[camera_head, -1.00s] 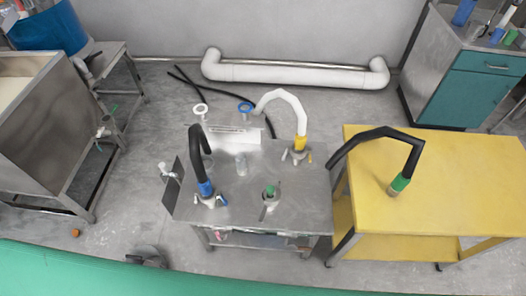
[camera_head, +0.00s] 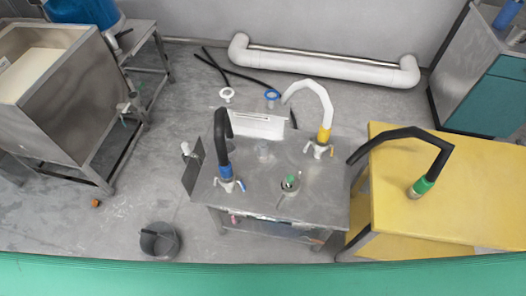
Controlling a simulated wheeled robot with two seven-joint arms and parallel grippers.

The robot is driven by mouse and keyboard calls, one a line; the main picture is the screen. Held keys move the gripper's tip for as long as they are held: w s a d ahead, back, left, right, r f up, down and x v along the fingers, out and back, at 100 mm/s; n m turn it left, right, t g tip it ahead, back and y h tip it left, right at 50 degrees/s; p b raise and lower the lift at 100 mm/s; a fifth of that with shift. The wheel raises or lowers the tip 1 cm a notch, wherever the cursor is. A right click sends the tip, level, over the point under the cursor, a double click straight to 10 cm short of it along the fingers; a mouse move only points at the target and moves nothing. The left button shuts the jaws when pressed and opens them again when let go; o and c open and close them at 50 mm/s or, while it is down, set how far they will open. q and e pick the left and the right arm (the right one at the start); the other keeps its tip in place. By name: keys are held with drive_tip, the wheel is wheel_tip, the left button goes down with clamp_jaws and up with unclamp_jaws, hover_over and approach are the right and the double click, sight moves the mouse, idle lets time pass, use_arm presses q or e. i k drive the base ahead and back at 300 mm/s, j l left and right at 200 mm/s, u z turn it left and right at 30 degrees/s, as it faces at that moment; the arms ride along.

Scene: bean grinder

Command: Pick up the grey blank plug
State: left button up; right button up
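Neither of my grippers is in view. I cannot clearly make out the grey blank plug. A small grey fitting (camera_head: 264,150) stands on the steel table (camera_head: 255,190), between the blue-ended black hose (camera_head: 221,140) and the yellow-ended white hose (camera_head: 318,95). It is too small to tell whether it is the plug. A fitting with a green top (camera_head: 289,183) stands nearer the front of the same table.
A yellow table (camera_head: 465,200) stands at right with a green-ended black hose (camera_head: 440,160). A dark grey bucket (camera_head: 165,243) is on the floor at front left. A steel tank (camera_head: 60,90) stands at left. A green edge (camera_head: 260,275) crosses the bottom. Floor between tank and steel table is mostly clear.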

sight(262, 144)
drive_tip(key=j+z, duration=0.75)
drive_tip(key=j, duration=0.15)
drive_tip(key=k+j+z, duration=0.15)
drive_tip(key=j+z, duration=0.25)
drive_tip(key=k+j+z, duration=0.2)
drive_tip(key=j+z, duration=0.15)
drive_tip(key=j, duration=0.1)
